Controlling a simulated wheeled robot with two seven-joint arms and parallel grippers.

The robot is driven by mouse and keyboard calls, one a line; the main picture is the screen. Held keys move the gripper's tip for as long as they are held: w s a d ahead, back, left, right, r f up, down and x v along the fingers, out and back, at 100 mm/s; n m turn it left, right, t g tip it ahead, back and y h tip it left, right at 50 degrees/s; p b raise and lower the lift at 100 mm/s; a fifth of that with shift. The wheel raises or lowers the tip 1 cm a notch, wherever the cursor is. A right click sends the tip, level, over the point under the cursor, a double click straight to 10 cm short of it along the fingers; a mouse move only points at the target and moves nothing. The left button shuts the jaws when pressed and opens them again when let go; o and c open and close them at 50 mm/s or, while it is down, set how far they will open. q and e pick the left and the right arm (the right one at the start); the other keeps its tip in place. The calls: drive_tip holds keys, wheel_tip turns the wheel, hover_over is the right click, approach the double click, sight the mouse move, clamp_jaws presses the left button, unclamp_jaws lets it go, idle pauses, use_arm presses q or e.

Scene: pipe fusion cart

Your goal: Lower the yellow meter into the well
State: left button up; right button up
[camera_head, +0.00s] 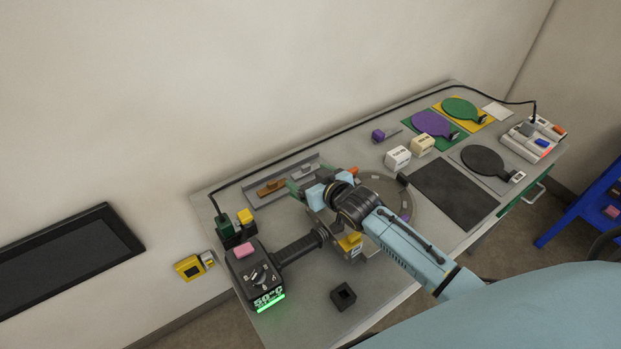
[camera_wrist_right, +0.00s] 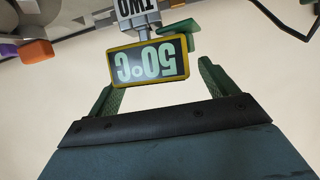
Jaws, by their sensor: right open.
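The yellow-framed meter (camera_wrist_right: 148,62) shows close in the right wrist view. Its screen faces the camera and reads 50°C upside down. It lies between the green fingers of my right gripper (camera_wrist_right: 160,88), which is open. The left finger in that view is very near the meter's edge; a gap shows at the other finger. A grey piece marked TWO (camera_wrist_right: 138,14) stands just behind the meter. I cannot tell which part is the well. My left gripper is out of view.
A black unit with a lit green display (camera_head: 268,298) and ribbed handle stands at the front left. A dark block with a square hole (camera_head: 343,296) is near the front edge.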

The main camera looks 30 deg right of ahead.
wheel_tip(320, 180, up, 9)
drive_tip(key=shift+r, duration=0.15)
idle(0.6)
